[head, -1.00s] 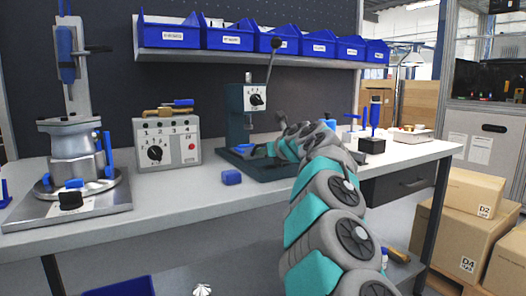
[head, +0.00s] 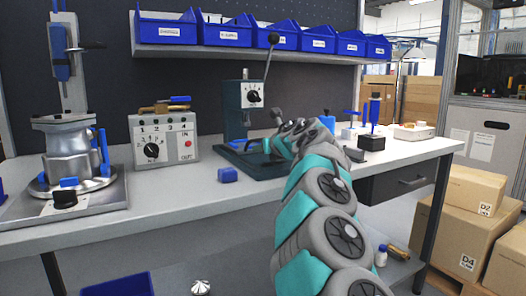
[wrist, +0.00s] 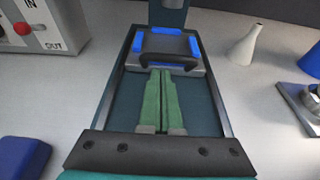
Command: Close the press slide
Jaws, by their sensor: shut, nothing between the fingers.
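The press (head: 243,95) stands on the bench in the head view, with a dark teal body, a dial and a ball-topped lever. Its slide shows in the wrist view as a grey plate (wrist: 165,45) with blue blocks and a black arched handle (wrist: 170,62). The plate sits between two side rails at the column end of the base. My gripper (wrist: 160,72) has green fingers held together, empty, with the tips right at the handle. I cannot tell whether they touch it. In the head view my arm hides part of the press base.
A clamp-like fixture (head: 72,150) is at the far left. A pale cone (wrist: 245,45) stands right of the rails. Blue bins (head: 231,34) hang above.

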